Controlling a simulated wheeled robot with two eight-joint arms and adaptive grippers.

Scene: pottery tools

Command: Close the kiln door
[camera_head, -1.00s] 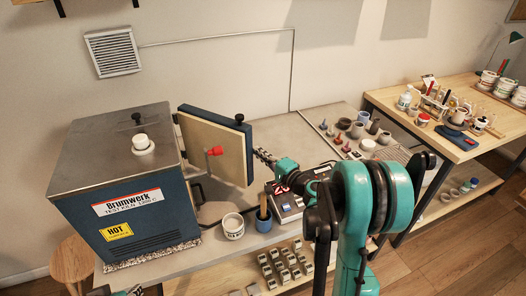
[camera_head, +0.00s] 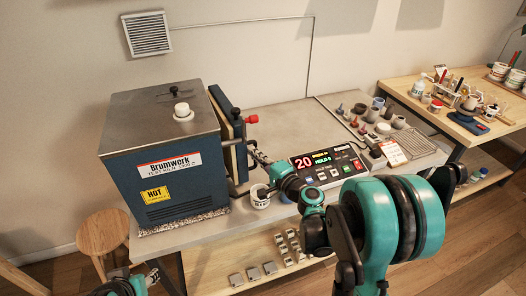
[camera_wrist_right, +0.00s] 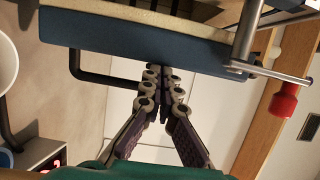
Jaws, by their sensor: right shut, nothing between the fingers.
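The blue kiln (camera_head: 165,150) stands on the left of the bench in the head view. Its door (camera_head: 238,130) is ajar at the kiln's right side and shows nearly edge-on, with a pale inner layer. A red-knobbed handle (camera_head: 251,119) sticks out to the right of the door; it also shows in the right wrist view (camera_wrist_right: 285,98). My right gripper (camera_head: 257,154) is shut and empty, its tips at the door's blue outer side. In the wrist view its fingertips (camera_wrist_right: 166,72) meet the blue panel (camera_wrist_right: 140,46); exact contact is unclear. My left gripper (camera_head: 150,276) shows only partly at the bottom left.
A controller with a lit display (camera_head: 325,163) and a white cup (camera_head: 260,197) stand close to my right gripper. Several small pots (camera_head: 370,125) sit farther right on the bench. A wooden stool (camera_head: 103,234) stands at the left. A second table (camera_head: 400,92) is at the right.

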